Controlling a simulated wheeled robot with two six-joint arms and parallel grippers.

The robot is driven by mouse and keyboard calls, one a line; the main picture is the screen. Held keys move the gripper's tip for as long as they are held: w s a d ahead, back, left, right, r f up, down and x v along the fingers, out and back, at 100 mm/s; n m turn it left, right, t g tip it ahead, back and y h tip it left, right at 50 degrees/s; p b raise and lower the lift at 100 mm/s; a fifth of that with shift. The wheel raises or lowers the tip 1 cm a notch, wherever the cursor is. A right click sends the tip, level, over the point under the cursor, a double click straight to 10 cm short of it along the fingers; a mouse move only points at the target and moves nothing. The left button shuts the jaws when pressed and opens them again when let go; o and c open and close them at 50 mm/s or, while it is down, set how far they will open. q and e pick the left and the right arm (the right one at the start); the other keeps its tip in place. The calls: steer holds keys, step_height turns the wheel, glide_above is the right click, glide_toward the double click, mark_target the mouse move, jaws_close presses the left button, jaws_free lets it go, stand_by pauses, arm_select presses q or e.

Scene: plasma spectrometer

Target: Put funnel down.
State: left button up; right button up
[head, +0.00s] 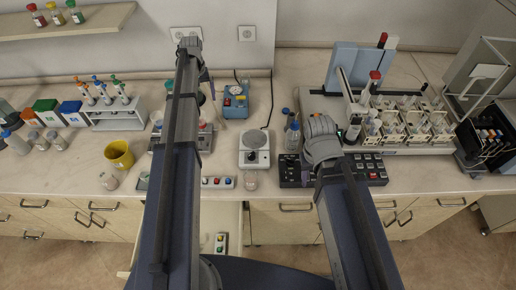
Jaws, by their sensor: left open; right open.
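I cannot make out a funnel in the head view; my arms hide parts of the bench. My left gripper (189,43) is at the end of the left arm, raised over the back of the bench near the wall. My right gripper (320,124) is over the bench at the front left of the large sampler machine (400,120), beside a clear bottle with a blue cap (292,135). Both grippers are open, and I see nothing held in either, though their fingertips are small and partly hidden.
A white hotplate (254,148) stands between my arms, with a blue device (235,101) behind it. A yellow cup (119,154) and a pipette rack (115,112) stand to the left. A dark button panel (376,172) lies at the right front edge.

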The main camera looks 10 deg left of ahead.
arm_select(q)
steer(key=s+d+m, duration=0.2)
steer(key=s+d, duration=0.4)
steer(key=d, duration=0.4)
steer(key=s+d+m, duration=0.2)
steer(key=s+d, duration=0.3)
steer(key=d, duration=0.6)
steer(key=s+d+m+y, duration=0.1)
steer(key=s+d+m, duration=0.4)
steer(key=s+d, duration=0.7)
steer(key=s, duration=0.3)
steer(key=shift+s+d, duration=0.3)
steer(key=shift+s, duration=0.1)
steer(key=shift+r, duration=0.1)
